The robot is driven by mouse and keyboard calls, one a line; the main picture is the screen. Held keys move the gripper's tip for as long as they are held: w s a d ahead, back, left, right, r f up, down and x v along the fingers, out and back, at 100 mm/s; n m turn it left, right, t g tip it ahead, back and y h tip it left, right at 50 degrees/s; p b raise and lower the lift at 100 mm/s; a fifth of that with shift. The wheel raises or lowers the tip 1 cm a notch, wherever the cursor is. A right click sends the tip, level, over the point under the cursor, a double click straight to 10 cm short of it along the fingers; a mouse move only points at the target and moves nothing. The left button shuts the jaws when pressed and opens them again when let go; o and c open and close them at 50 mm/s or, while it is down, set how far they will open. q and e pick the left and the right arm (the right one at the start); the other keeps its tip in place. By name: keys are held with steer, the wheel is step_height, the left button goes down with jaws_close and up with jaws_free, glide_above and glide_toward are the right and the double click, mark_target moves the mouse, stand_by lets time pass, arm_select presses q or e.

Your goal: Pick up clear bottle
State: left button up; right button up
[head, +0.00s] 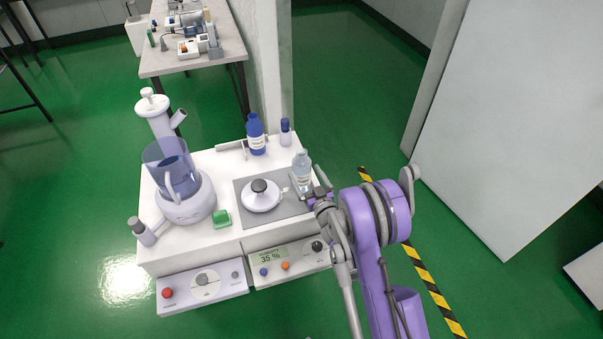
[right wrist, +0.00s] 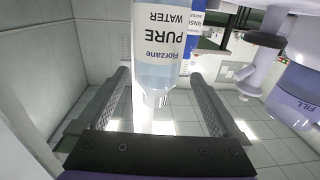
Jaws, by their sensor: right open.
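The clear bottle (head: 302,172), with a white label, stands upright near the right edge of the white bench top. In the right wrist view, the clear bottle (right wrist: 158,45) appears upside down, and its label reads "PURE WATER". My right gripper (head: 316,197) is at the near right side of the bottle. In the wrist view my right gripper (right wrist: 158,78) is open, with a finger on each side of the bottle's line. I see no clear contact, and I cannot tell how far the bottle is between the fingers. My left gripper is not in view.
A white lidded vessel (head: 261,198) sits on a grey plate (head: 243,190) left of the bottle. A blue bottle (head: 256,136) and a small blue-capped bottle (head: 286,133) stand behind. A blender-like device (head: 187,209) and a green block (head: 221,218) are further left.

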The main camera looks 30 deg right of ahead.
steer(key=w, duration=0.2)
steer(key=w+d, duration=0.1)
steer(key=w, duration=0.2)
steer(key=shift+d+b, duration=0.1)
steer(key=shift+b, duration=0.25)
jaws_close()
